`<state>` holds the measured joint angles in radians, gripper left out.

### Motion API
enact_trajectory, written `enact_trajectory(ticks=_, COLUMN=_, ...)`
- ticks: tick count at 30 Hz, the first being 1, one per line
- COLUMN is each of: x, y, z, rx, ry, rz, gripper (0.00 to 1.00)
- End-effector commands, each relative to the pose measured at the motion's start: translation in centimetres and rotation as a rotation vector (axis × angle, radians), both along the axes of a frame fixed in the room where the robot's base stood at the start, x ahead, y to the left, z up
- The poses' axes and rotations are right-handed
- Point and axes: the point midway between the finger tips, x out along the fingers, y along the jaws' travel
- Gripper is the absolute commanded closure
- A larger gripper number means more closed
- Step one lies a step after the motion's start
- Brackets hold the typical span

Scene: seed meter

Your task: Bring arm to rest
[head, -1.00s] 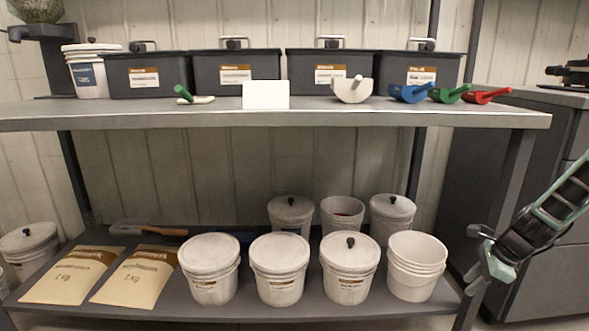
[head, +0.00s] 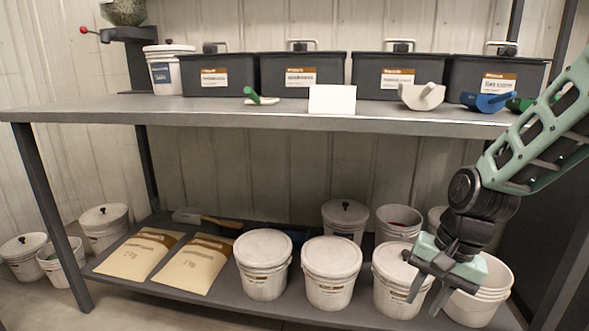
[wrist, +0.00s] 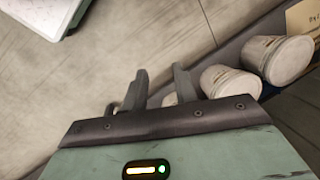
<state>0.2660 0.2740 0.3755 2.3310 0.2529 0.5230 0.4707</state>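My gripper (head: 427,291) hangs at the right in the head view, fingers pointing down, in front of the lower shelf's right end. It overlaps the view of a lidded white bucket (head: 392,296) and the open white bucket (head: 474,307); whether it touches either is unclear. In the wrist view its two dark fingers (wrist: 160,92) stand apart with nothing held between them. My green arm rises to the upper right, bent at a dark wrist joint.
The workbench (head: 250,116) carries dark bins, a white card (head: 332,100) and coloured scoops, partly behind my arm. The lower shelf (head: 215,287) holds several white buckets and two tan bags (head: 190,264). More buckets stand on the floor at left. Bare floor shows in the wrist view.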

Motion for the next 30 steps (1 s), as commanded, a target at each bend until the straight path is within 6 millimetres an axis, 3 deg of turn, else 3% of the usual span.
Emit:
enact_trajectory(ticks=1, x=-1.8, y=2.5, z=1.1, rx=-0.022, ry=-0.021, rz=0.15, gripper=0.72)
enact_trajectory(ticks=3, x=-4.4, y=5.1, z=2.2, rx=-0.049, ry=-0.043, rz=0.343, gripper=0.72)
enact_trajectory(ticks=6, x=-7.8, y=7.7, z=3.4, rx=-0.082, ry=-0.072, rz=0.584, gripper=0.72)
enact_trajectory(ticks=12, x=-13.0, y=10.2, z=4.7, rx=-0.126, ry=-0.114, rz=0.93, gripper=0.72)
enact_trajectory(ticks=18, x=-17.0, y=11.2, z=5.7, rx=-0.16, ry=-0.149, rz=1.191, gripper=0.72)
enact_trajectory(ticks=20, x=-18.1, y=11.3, z=5.9, rx=-0.17, ry=-0.16, rz=1.264, gripper=0.72)
enact_trajectory(ticks=30, x=-17.8, y=11.2, z=12.5, rx=-0.168, ry=-0.156, rz=1.252, gripper=0.72)
